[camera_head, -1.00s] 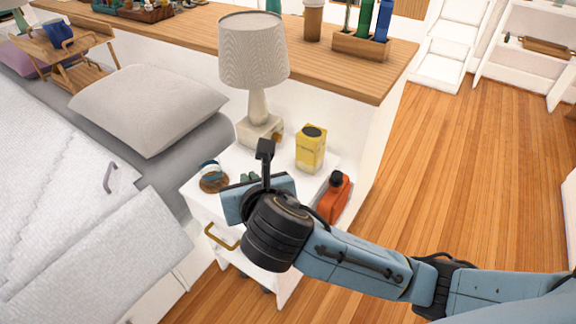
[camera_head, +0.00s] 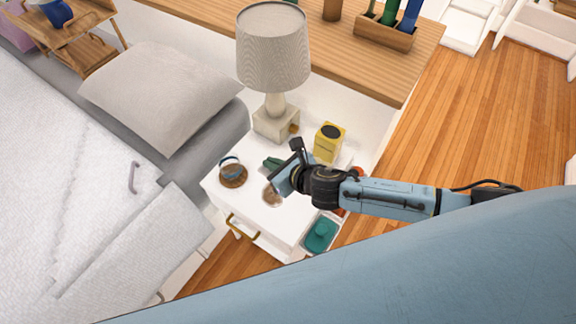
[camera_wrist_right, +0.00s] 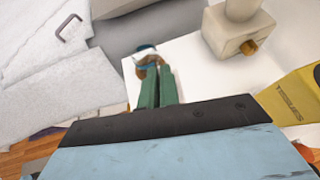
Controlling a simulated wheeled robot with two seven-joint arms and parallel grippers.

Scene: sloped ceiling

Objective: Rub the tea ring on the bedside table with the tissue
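The white bedside table (camera_head: 292,222) stands beside the bed in the head view. A brownish round mark, which looks like the tea ring (camera_head: 271,193), lies on its top near the middle. My right gripper (camera_head: 271,163) is above the table, behind the mark, pointing left. In the wrist view its two green fingers (camera_wrist_right: 157,87) are side by side with almost no gap. I can make out no tissue between them or elsewhere. A glass cup (camera_head: 231,167) on a brown coaster is left of the fingers; it also shows past them in the wrist view (camera_wrist_right: 147,56). My left gripper is out of view.
A red object (camera_head: 357,172) is mostly hidden behind my right arm. A teal item (camera_head: 320,235) lies at the front right corner. The bed (camera_head: 90,190) is left.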

